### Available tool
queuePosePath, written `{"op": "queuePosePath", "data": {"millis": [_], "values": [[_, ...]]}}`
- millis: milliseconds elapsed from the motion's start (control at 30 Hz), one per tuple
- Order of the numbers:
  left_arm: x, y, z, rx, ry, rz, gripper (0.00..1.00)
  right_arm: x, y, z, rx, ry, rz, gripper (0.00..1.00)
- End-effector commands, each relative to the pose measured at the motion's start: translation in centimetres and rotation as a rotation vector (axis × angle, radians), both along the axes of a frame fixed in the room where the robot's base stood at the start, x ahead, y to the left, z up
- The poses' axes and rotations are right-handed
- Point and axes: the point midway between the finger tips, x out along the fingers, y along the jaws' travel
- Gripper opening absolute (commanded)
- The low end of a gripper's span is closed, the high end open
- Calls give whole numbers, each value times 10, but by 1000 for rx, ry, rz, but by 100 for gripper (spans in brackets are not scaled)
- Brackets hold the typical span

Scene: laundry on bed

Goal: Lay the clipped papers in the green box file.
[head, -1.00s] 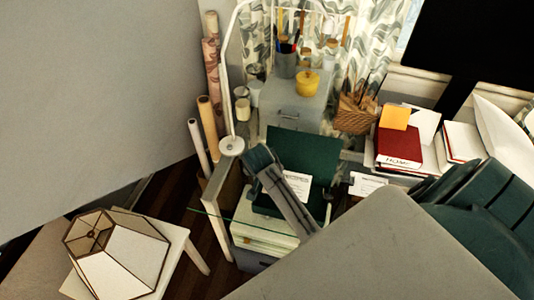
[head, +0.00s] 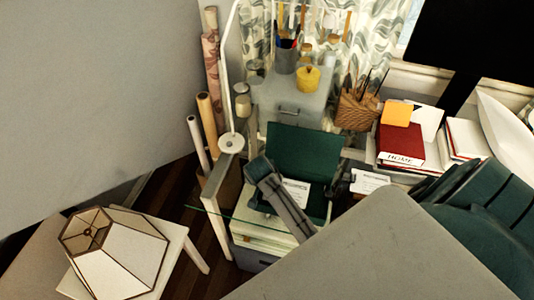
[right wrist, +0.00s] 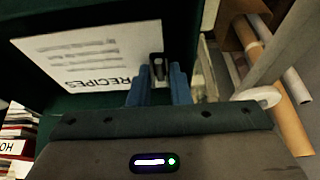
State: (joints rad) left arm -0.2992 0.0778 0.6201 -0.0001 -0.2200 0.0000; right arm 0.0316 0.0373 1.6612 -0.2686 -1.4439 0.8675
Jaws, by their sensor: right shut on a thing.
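The green box file (head: 305,150) stands open in the head view, its lid raised at the back. The clipped papers (head: 296,192) are a white sheet over its inside, partly covered by my arm link. In the right wrist view the papers (right wrist: 85,60) read RECIPES upside down, with dark green behind them. My right gripper (right wrist: 160,75) is shut on the black clip (right wrist: 157,62) at their edge. I cannot tell whether the papers touch the box floor. My left gripper is not in view.
Another white sheet (head: 370,182) lies right of the box. A red HOME binder (head: 402,145) and a wicker basket (head: 357,108) stand beyond it. A grey drawer box (head: 290,108) is behind the lid. Rolls (head: 208,120) stand at left, near a lampshade (head: 115,250).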

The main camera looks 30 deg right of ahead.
Motion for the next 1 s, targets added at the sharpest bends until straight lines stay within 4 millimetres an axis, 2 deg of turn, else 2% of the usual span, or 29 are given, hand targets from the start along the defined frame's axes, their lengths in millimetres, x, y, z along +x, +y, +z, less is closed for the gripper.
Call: {"op": "queuePosePath", "data": {"millis": [300, 333, 433, 467, 767, 867, 1000], "values": [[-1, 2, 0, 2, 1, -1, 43, 0, 0, -1, 0, 0, 0, 0], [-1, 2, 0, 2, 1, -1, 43, 0, 0, -1, 0, 0, 0, 19], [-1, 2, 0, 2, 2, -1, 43, 0, 0, -1, 0, 0, 0, 39], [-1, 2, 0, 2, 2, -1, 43, 0, 0, -1, 0, 0, 0, 43], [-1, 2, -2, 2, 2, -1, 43, 0, 1, 0, 1, -1, -1, 43], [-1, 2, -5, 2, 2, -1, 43, -2, 4, 8, 1, -4, -1, 43], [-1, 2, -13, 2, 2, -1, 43, -8, 11, 28, 2, -5, 0, 43]]}}
